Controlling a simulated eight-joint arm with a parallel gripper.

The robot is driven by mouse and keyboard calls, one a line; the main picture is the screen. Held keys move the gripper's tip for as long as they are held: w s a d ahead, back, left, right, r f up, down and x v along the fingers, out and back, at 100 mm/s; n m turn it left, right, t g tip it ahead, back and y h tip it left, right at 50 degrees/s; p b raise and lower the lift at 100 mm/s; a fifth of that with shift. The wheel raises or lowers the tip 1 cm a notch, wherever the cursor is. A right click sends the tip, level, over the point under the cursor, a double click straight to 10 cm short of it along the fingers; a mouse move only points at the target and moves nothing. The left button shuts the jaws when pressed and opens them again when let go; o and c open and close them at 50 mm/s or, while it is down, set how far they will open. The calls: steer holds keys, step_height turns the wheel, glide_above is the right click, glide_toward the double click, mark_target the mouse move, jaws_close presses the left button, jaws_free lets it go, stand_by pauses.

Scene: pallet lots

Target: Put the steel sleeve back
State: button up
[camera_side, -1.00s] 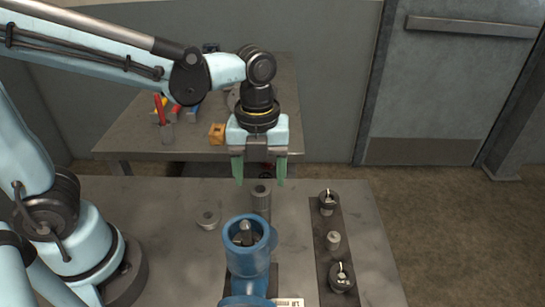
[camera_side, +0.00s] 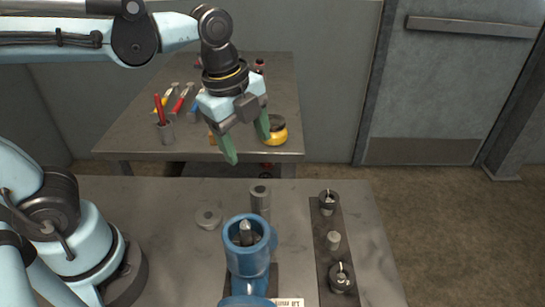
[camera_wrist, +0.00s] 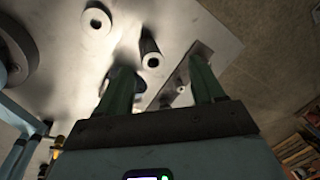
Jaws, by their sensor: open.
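A grey metal cylinder with a bore in its top, which looks like the steel sleeve (camera_side: 260,199), stands upright on the near table, behind the blue housing (camera_side: 248,264). It also shows in the wrist view (camera_wrist: 149,52), beyond my fingers. The blue housing has an open round mouth with a metal piece inside; how that piece is seated I cannot tell. My gripper (camera_side: 248,149) is open, empty and tilted, well above the sleeve and apart from it. Its green fingers also show in the wrist view (camera_wrist: 160,68), where they partly hide the housing.
A flat grey ring (camera_side: 208,218) lies left of the sleeve. A dark strip (camera_side: 323,262) on the right carries two dark round fittings and a small grey cylinder (camera_side: 334,240). The back table (camera_side: 130,135) holds tools, a red-handled item in a cup, and a yellow jar (camera_side: 275,132).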

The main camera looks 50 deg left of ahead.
steer(key=a+f+n+t, duration=0.3)
steer(key=a+n+t, duration=0.2)
steer(key=n, duration=1.3)
steer(key=shift+s+a, duration=0.45)
steer(key=shift+a, duration=0.2)
